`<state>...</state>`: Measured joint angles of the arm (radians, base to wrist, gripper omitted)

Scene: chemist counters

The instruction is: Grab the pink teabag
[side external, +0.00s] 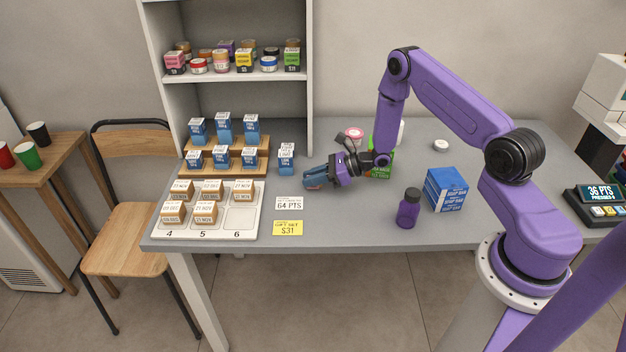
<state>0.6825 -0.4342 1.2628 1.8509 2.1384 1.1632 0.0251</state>
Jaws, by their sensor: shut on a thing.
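My gripper (314,180) is low over the middle of the grey counter, pointing left. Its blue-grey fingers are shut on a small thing. Only a small reddish-pink patch shows at the fingertips, which fits the pink teabag; its shape is mostly hidden by the fingers. I cannot tell whether it touches the counter. No other teabag can be made out.
A blue-and-white box (286,158) stands just left of my gripper. A green box (380,164) and a pink-topped round item (354,133) are close behind my wrist. A purple bottle (408,209) and a blue box stack (445,190) stand right.

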